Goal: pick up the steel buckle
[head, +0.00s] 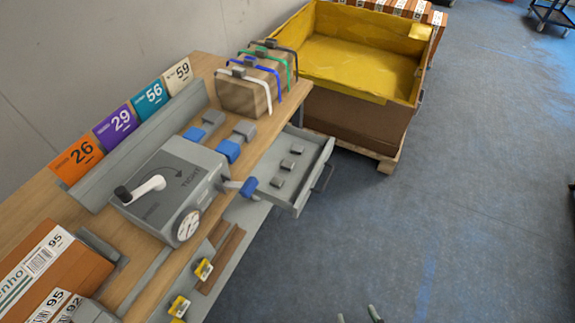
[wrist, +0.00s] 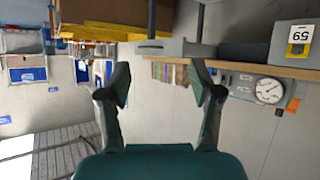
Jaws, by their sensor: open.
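Three small grey steel buckles lie in the open drawer (head: 318,172) at the bench's right side in the head view: a far one (head: 297,150), a middle one (head: 287,164) and a near one (head: 277,182). They are apart from one another. My gripper (head: 358,316) shows only as fingertips at the bottom edge of the head view, over the floor and well away from the drawer. In the wrist view my gripper (wrist: 160,88) is open with nothing between its fingers. The grey drawer (wrist: 172,47) shows beyond the fingertips there; no buckle can be made out inside it.
The bench holds a grey crank device with a gauge (head: 165,190), a strapped box (head: 250,85), blue-and-grey blocks (head: 229,151) and numbered cards (head: 115,127). A yellow-lined crate (head: 350,70) stands behind the drawer. The floor (head: 430,210) to the right is clear.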

